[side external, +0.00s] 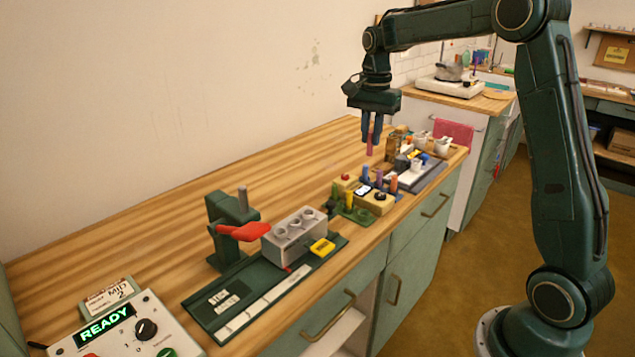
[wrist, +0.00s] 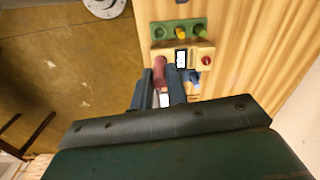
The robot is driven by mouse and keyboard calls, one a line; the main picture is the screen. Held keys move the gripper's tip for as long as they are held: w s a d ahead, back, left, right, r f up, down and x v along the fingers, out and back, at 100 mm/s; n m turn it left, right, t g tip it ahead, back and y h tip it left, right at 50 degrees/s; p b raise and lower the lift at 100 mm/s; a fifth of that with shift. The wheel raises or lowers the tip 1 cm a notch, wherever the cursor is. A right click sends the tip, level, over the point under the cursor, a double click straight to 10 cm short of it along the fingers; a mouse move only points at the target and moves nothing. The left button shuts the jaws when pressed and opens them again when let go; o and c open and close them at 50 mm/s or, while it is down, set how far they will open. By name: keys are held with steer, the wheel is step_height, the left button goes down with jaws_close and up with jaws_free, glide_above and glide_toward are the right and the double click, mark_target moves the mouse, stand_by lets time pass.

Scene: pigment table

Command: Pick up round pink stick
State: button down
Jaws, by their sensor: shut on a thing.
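My gripper (side external: 371,137) is above the worktop at the far end of the table, pointing down. It is shut on the round pink stick (side external: 369,149), which hangs upright below the fingertips, clear of the things beneath. In the wrist view the pink stick (wrist: 160,68) shows between the two dark fingers. Its upper part is hidden by the fingers in the side view.
Coloured sticks, including a yellow one (side external: 349,198) and an orange one (side external: 393,184), stand close by in holders. A grey block with holes (side external: 294,233) and a red-levered green press (side external: 230,228) stand nearer the camera. The table's back left is clear.

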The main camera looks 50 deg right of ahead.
steer(key=shift+r, duration=0.9)
